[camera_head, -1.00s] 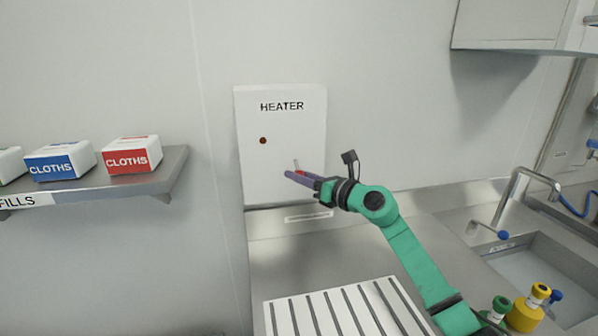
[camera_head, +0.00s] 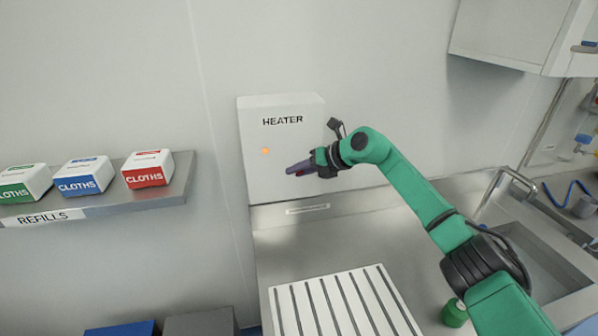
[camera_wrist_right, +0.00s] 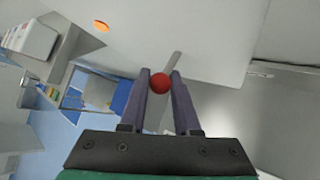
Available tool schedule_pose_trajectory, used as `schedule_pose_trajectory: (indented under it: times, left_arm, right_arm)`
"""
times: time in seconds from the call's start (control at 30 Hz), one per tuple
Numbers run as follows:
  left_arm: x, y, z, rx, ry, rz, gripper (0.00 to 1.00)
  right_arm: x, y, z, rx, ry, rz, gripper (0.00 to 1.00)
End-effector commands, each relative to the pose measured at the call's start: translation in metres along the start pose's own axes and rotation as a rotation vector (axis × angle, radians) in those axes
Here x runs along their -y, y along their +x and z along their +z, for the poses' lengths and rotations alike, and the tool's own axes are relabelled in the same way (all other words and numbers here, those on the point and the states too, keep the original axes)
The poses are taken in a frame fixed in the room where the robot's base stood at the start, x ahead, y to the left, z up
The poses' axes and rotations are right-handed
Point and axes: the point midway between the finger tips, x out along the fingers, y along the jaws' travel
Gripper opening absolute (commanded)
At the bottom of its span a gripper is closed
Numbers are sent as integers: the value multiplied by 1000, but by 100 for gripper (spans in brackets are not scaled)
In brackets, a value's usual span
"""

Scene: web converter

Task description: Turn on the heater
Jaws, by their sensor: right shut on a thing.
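The heater (camera_head: 283,108) is a white box on the wall, with "HEATER" printed on its front. Its round indicator light (camera_head: 265,151) glows orange, and the light also shows at the top of the right wrist view (camera_wrist_right: 101,26). My right gripper (camera_head: 290,170) is at the heater's front, right of and below the light. In the right wrist view its purple fingers (camera_wrist_right: 160,88) are shut on the red knob (camera_wrist_right: 160,83) of the heater's switch lever (camera_wrist_right: 172,63). In the head view the hand hides most of the lever. My left gripper is out of view.
A shelf at left holds green, blue and red cloth boxes (camera_head: 148,170). A steel counter (camera_head: 330,235) lies below the heater with a white slatted rack (camera_head: 372,272). A sink (camera_head: 540,245) is at right, and a wall cabinet (camera_head: 510,35) hangs above.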

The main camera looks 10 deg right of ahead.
Motion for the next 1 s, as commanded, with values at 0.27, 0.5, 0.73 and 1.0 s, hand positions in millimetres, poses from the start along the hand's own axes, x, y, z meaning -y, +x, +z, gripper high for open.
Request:
schedule_pose_trajectory:
  times: [0.27,0.5,0.73,1.0]
  left_arm:
    - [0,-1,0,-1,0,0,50]
    - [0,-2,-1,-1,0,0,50]
    - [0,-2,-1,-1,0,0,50]
    - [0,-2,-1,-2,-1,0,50]
  right_arm:
    - [-2,-2,5,-67,48,-12,0]
    - [-3,-2,6,-78,56,-14,0]
    - [-3,-3,6,-76,54,-13,0]
    - [-3,-2,5,-78,54,-14,43]
